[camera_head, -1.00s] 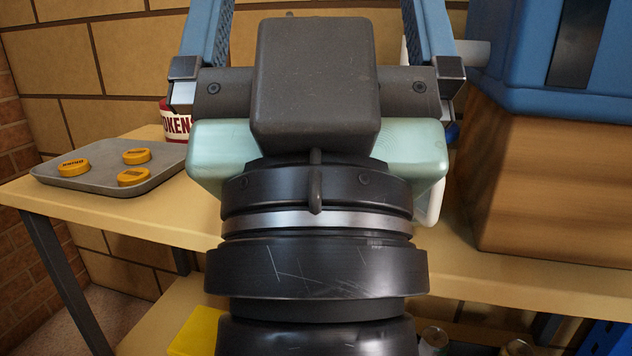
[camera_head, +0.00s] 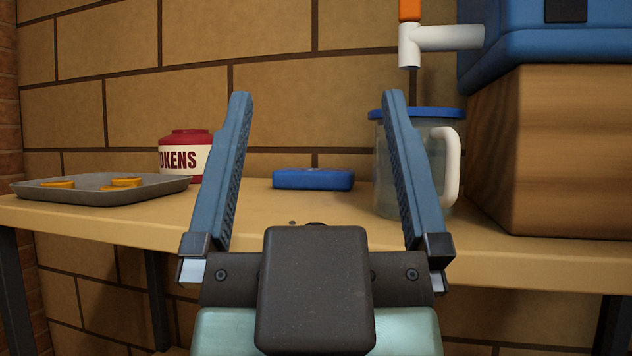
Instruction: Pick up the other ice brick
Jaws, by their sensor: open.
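A flat blue block, which looks like the ice brick (camera_head: 313,180), lies on the wooden table towards the wall. My gripper (camera_head: 316,96) is open and empty, with its two blue-grey fingers spread wide and pointing up in the picture. The brick shows in the gap between the fingers, apart from both of them and seemingly farther off. No second ice brick is in view.
A clear jug (camera_head: 388,160) with a blue lid and white handle stands right of the brick, partly behind the right finger. A red token tub (camera_head: 186,137) and a grey tray (camera_head: 92,193) with orange discs stand left. A blue cooler (camera_head: 520,58) sits on a wooden block (camera_head: 560,150) at right.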

